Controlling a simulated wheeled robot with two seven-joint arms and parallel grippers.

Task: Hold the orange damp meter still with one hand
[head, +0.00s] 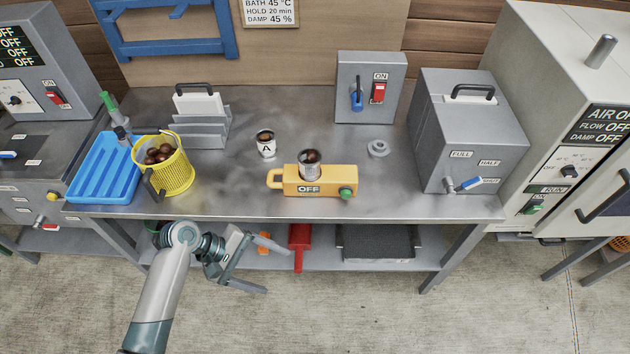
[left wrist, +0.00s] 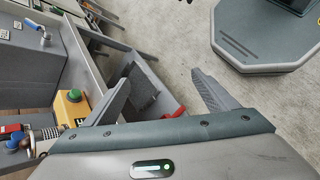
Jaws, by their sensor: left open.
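The orange damp meter (head: 329,189) sits near the front edge of the grey bench. It has a loop handle at its left, a display reading OFF and a green button at its right. A metal cup (head: 310,163) holding dark chestnuts stands on it. A yellow-orange block with a green button, which looks like the meter, shows at the left of the left wrist view (left wrist: 66,112). My left gripper (head: 277,271) is open and empty, in front of and below the bench top, apart from the meter. Its spread fingers show in the left wrist view (left wrist: 161,78). My right gripper is out of view.
Left on the bench are a blue tray (head: 92,177), a yellow basket (head: 178,178) of chestnuts and a grey rack (head: 203,133). A cup marked A (head: 266,149) stands behind the meter. A grey tank (head: 462,135) stands right. A red tool (head: 299,240) lies on the lower shelf.

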